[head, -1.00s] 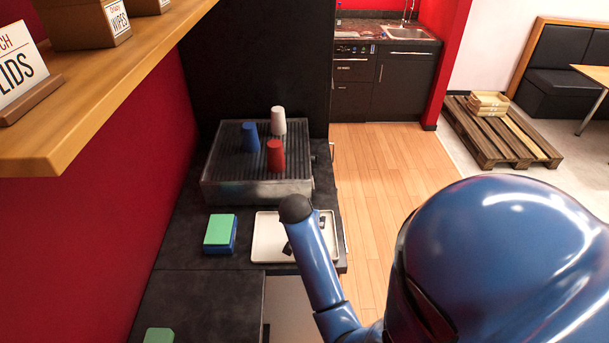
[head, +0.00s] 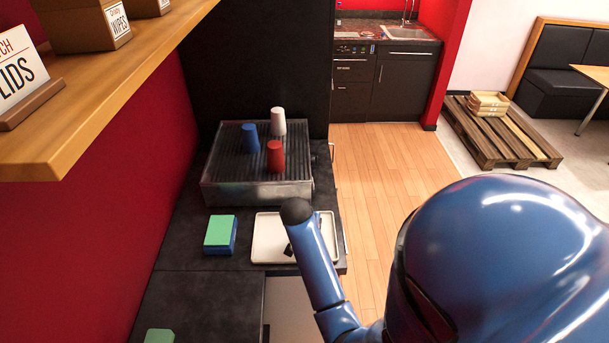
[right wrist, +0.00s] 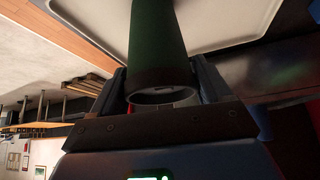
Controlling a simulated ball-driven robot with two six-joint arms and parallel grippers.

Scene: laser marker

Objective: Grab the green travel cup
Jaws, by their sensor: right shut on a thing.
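The green travel cup (right wrist: 158,40) shows in the right wrist view, between the two fingers of my right gripper (right wrist: 160,78). The fingers are shut on it, and its round end with a pale rim faces the wrist camera. The cup's far end runs out of the top of that view. In the head view my right arm covers the cup. Only small dark parts, perhaps of the right gripper, show beside the arm over the white tray (head: 264,243). My left gripper is in neither view.
A ribbed grill or drainer (head: 225,165) behind the tray holds a blue cup (head: 250,138), a red cup (head: 274,156) and a white cup (head: 278,121). A green-topped blue block (head: 220,233) lies left of the tray. A wooden shelf (head: 110,110) overhangs at upper left.

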